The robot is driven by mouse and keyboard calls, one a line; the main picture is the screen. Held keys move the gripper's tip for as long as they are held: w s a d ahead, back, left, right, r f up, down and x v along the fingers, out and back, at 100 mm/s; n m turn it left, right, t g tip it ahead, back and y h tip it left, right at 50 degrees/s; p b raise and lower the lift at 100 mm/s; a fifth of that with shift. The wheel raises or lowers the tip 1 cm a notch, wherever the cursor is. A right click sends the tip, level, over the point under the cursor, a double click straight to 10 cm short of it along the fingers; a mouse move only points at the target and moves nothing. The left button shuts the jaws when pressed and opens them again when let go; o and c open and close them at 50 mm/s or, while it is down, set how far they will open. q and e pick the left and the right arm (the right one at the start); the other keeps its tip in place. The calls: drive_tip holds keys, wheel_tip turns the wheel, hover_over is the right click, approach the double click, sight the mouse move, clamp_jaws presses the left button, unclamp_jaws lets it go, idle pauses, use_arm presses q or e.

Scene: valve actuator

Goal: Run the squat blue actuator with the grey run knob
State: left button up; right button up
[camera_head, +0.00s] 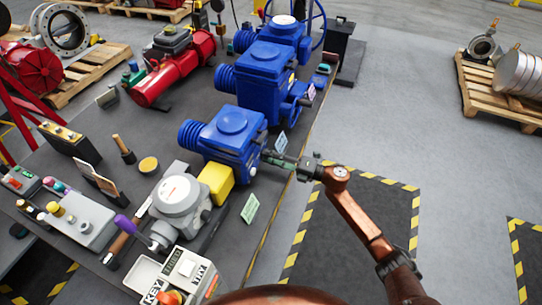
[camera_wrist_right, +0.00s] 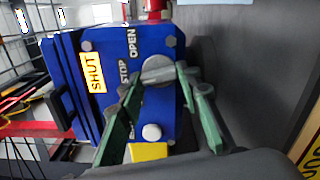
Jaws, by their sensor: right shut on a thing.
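The squat blue actuator (camera_head: 228,137) is the nearest of the blue units on the bench in the head view. Its blue front panel (camera_wrist_right: 95,60) fills the middle of the right wrist view, with a yellow SHUT plate and the words STOP and OPEN. The grey run knob (camera_wrist_right: 158,70) sits by these words. My right gripper (camera_head: 271,156) reaches the panel from the right. Its green fingers (camera_wrist_right: 162,80) stand on either side of the knob, shut on it. One finger partly hides the lettering; which way the knob points is unclear. My left gripper is out of view.
Taller blue actuators (camera_head: 262,80) stand behind.

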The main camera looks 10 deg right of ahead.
drive_tip(key=shift+r+m+p, duration=0.1)
drive_tip(key=shift+m+p, duration=0.6)
drive_tip(key=shift+m, duration=0.4)
drive_tip(key=o, duration=1.2)
drive_tip(key=shift+c, duration=0.2)
drive_tip(key=v, duration=1.2)
